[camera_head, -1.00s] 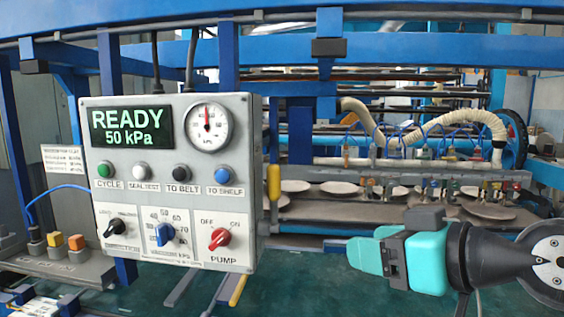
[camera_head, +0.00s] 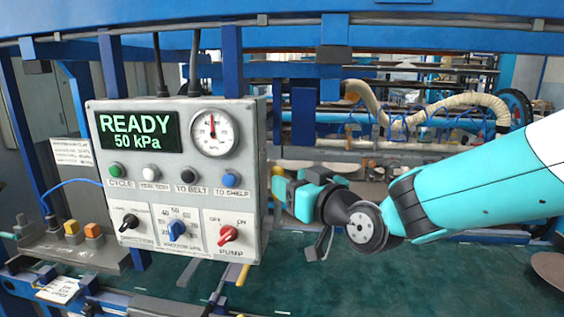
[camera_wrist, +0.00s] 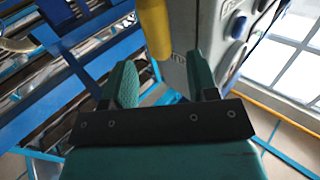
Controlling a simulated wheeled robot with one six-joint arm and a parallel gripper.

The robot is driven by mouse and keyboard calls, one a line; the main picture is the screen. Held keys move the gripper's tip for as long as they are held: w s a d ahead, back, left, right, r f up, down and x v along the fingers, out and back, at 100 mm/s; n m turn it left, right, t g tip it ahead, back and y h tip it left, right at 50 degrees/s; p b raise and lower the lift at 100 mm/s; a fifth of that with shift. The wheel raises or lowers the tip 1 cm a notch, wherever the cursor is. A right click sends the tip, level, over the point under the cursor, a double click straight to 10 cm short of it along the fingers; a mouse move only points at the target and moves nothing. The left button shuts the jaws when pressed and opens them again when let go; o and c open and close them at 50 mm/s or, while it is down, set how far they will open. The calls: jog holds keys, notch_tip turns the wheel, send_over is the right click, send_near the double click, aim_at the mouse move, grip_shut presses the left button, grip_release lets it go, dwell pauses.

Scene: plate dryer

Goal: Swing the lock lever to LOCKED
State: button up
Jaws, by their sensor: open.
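The lock lever appears to be the yellow bar on the right side of the grey control box (camera_head: 180,258). In the wrist view the yellow bar (camera_wrist: 154,28) hangs down from the top edge, beside the box's side wall. Its lower end is ahead of the gap between my fingertips, and no contact shows. In the head view my gripper (camera_head: 281,193) is just right of the box and covers most of the lever. My gripper also shows in the wrist view (camera_wrist: 163,82), with its two teal fingers apart and nothing between them. Lock markings cannot be read.
The box display (camera_head: 139,133) reads READY 50 kPa. A gauge (camera_head: 214,133), buttons and knobs fill its front. Blue frame bars (camera_wrist: 75,70) and rollers lie left in the wrist view. A hose (camera_head: 470,105) and a rack stand behind. The green surface (camera_head: 330,285) below is largely clear.

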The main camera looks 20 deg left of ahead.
jog(key=p+x, duration=0.1)
jog(key=x, duration=0.2)
jog(key=shift+w+a, duration=0.2)
jog(key=shift+a, duration=0.05)
grip_shut()
jog(key=shift+s+f, duration=0.1)
